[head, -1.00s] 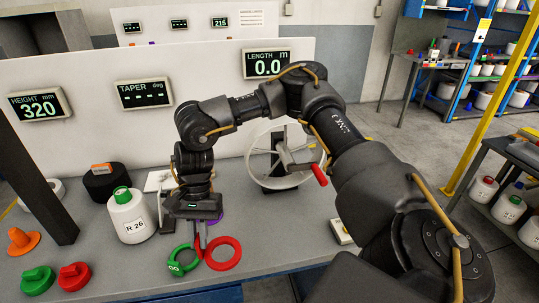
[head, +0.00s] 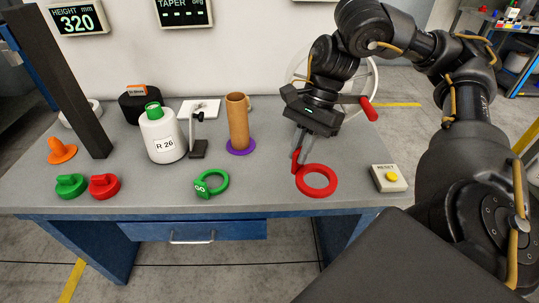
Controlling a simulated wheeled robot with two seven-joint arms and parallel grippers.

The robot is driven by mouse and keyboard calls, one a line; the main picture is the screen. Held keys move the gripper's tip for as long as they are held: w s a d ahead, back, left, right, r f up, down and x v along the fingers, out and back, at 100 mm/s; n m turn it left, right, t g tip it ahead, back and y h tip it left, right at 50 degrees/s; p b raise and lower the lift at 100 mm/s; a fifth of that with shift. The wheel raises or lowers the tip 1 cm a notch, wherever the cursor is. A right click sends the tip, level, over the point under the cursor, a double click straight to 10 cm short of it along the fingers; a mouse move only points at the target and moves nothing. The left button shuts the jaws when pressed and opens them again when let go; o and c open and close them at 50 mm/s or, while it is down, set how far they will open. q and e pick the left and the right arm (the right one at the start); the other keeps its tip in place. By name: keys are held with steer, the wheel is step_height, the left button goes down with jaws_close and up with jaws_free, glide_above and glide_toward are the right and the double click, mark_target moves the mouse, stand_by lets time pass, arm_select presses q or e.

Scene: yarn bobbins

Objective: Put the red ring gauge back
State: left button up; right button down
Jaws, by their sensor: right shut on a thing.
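The red ring gauge (head: 317,193) is at the front right of the grey bench in the head view. My right gripper (head: 299,157) points down and is shut on the tab at the ring's left side. I cannot tell whether the ring touches the bench top or hangs just above it. The green ring gauge (head: 212,193), marked GO, lies on the bench to the left. My left gripper is not in view.
A cardboard tube (head: 238,120) stands on a purple ring (head: 241,151). A RESET button box (head: 389,178) sits right. Bench between green and red rings is clear.

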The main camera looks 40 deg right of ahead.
steer(key=shift+w+a+f+b, duration=0.2)
steer(key=shift+w+f+b, duration=0.1)
steer(key=shift+w+f, duration=6.25)
steer(key=shift+r, duration=0.2)
steer(key=shift+f, duration=0.15)
steer(key=c, duration=1.5)
jaws_free()
